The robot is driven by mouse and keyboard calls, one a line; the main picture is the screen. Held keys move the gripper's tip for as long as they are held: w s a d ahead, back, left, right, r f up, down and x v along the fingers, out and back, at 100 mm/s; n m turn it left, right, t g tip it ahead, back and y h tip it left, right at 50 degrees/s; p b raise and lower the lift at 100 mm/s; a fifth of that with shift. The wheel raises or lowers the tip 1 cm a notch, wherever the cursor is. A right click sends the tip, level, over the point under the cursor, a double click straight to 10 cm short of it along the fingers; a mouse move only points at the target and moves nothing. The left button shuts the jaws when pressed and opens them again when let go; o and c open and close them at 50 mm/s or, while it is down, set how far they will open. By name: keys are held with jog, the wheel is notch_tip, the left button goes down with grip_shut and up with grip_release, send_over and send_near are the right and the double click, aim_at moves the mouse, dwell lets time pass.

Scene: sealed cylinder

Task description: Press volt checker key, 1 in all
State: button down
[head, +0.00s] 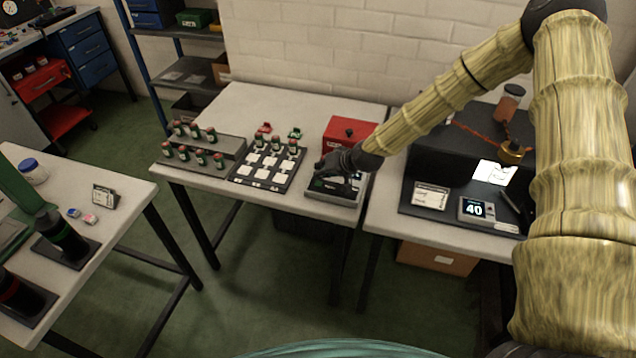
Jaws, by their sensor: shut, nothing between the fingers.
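A flat grey device with a dark top (333,195), which looks like the volt checker, lies at the front right of the middle table. My gripper (322,172) is shut and empty, and reaches in from the right just over this device. The gripper covers much of the device's top, so its key is hidden or too small to make out. I cannot tell whether the fingertips touch it.
Left of the device are a black tray with white squares (262,172) and a grey stepped rack (205,168) of small bottles. A red box (348,131) stands behind it. The right table holds a display reading 40 (476,209).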

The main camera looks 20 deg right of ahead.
aim_at(321, 181)
jog(key=shift+r+p, duration=0.95)
jog(key=shift+r, duration=1.25)
